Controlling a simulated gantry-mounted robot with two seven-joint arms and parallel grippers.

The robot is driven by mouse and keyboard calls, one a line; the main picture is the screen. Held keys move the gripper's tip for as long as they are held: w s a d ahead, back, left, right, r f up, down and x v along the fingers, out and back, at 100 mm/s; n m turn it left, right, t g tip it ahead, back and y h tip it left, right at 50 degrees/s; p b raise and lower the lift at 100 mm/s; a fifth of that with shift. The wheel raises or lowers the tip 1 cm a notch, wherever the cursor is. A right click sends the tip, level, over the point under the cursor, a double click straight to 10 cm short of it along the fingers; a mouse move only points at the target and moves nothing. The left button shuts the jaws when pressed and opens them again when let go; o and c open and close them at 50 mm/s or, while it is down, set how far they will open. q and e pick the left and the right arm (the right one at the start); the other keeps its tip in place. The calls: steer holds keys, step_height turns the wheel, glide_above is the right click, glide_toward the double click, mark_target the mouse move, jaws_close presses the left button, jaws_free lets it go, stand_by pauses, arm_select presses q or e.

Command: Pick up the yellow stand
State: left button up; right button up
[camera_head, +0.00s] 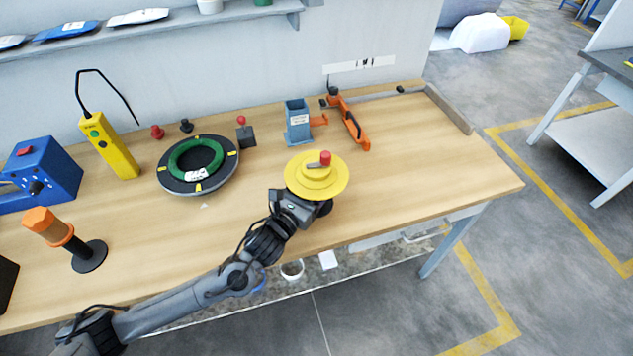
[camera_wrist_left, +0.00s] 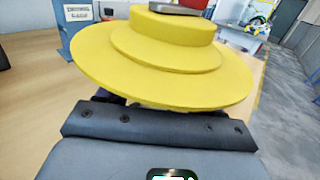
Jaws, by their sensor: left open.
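The yellow stand (camera_head: 316,178) is a stepped round disc with a red knob (camera_head: 325,158) and a grey piece on top. It is near the front middle of the wooden table in the head view. My left gripper (camera_head: 318,203) is at its near edge, partly under the disc. In the left wrist view the yellow stand (camera_wrist_left: 160,60) fills the upper middle, just beyond the gripper. The disc hides the fingertips, and the jaws are open. Whether the fingers touch the stand is hidden. My right gripper is not in view.
A blue-grey holder (camera_head: 298,124) and an orange tool (camera_head: 350,125) stand behind the yellow stand. A black round plate with a green coil (camera_head: 197,160) lies left of it. A yellow handheld device (camera_head: 112,149) and an orange-handled tool (camera_head: 65,240) are farther left. The table's right part (camera_head: 440,165) is clear.

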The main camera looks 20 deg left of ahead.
arm_select(q)
steer(key=shift+x, duration=0.8)
steer(key=c, duration=1.1)
jaws_close()
steer(key=shift+r, duration=0.1)
